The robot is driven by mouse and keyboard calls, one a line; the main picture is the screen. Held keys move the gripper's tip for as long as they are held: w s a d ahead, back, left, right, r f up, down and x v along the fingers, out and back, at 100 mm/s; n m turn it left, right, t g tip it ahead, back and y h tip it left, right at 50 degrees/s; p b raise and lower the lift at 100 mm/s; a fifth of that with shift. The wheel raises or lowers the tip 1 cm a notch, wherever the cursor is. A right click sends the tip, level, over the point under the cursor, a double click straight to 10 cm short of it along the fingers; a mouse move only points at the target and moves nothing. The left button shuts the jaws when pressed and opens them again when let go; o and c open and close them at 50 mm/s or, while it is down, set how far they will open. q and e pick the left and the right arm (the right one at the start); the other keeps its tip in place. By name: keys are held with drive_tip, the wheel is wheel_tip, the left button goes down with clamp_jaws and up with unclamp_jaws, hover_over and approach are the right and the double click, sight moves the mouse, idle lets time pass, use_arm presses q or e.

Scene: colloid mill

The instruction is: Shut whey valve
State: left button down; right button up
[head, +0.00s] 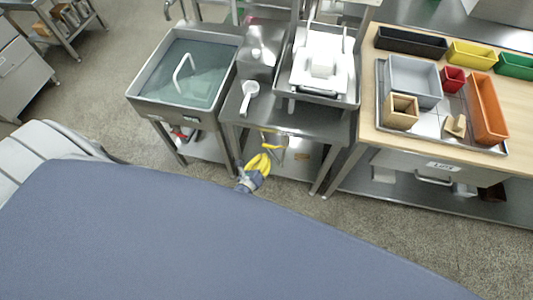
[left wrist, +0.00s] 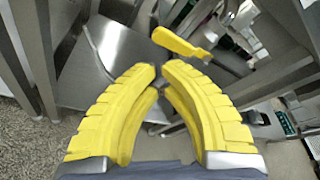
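The valve shows as a yellow lever handle (left wrist: 181,43) in the left wrist view, just beyond my fingertips and slightly to the right. In the head view its yellow handle (head: 272,147) shows below the front edge of the middle steel stand. My left gripper (left wrist: 160,68) has two curved yellow fingers with their tips almost together and nothing seen between them. It also shows in the head view (head: 261,156), just below and left of the handle. The fingers look apart from the handle. The valve body is not clear. My right gripper is not in view.
A steel sink (head: 151,106) with greenish liquid stands left of the steel stand (head: 310,122). A white ladle (head: 250,89) lies on the stand, near a white block on a white tray. A wooden table (head: 370,125) with coloured bins is at right. Steel legs flank the gripper.

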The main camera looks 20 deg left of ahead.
use_arm(q)
drive_tip(key=v, duration=0.7)
drive_tip(key=shift+s+d, duration=0.15)
drive_tip(key=shift+s, duration=0.25)
drive_tip(key=shift+f, duration=0.1)
drive_tip(key=s+d+f+n+g, duration=0.1)
drive_tip(key=s+f+n+g, duration=0.3)
drive_tip(key=s+f+n, duration=0.5)
drive_tip(key=s+d+f+n+g, duration=0.25)
drive_tip(key=s+f+n, duration=0.45)
drive_tip(key=f+n, duration=0.35)
drive_tip(key=s+a+f+n+g, duration=0.2)
drive_tip(key=s+f, duration=0.3)
drive_tip(key=s, duration=0.5)
drive_tip(key=s+a+f+n+g, duration=0.3)
drive_tip(key=s+a+f+g, duration=0.1)
drive_tip(key=s, duration=0.6)
drive_tip(key=shift+a+f+g, duration=0.25)
drive_tip(key=shift+f+g, duration=0.3)
drive_tip(key=shift+f, duration=0.15)
